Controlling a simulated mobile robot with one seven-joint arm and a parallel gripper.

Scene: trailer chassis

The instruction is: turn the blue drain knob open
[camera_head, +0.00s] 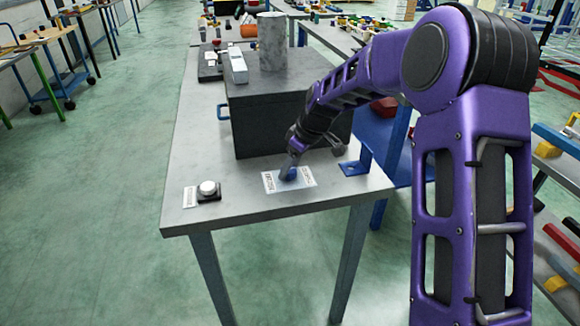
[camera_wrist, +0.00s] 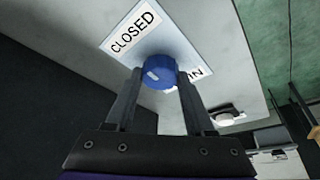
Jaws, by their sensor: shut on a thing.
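The blue drain knob (camera_wrist: 158,72) sits on a white label plate (camera_wrist: 131,25) that reads CLOSED on one side, with a partly covered word ending in "N" on the other. A pale mark on the knob's face lies toward its left side in the wrist view. My gripper (camera_wrist: 157,76) is shut on the knob, one finger on each side. In the head view the knob (camera_head: 288,174) is small at the tip of my gripper (camera_head: 291,166), above the label plate (camera_head: 272,184) on the grey table. The fingertips' exact contact is hard to see there.
A large dark box (camera_head: 262,115) stands on the table (camera_head: 240,216) just behind the knob. The table's front strip between is clear.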

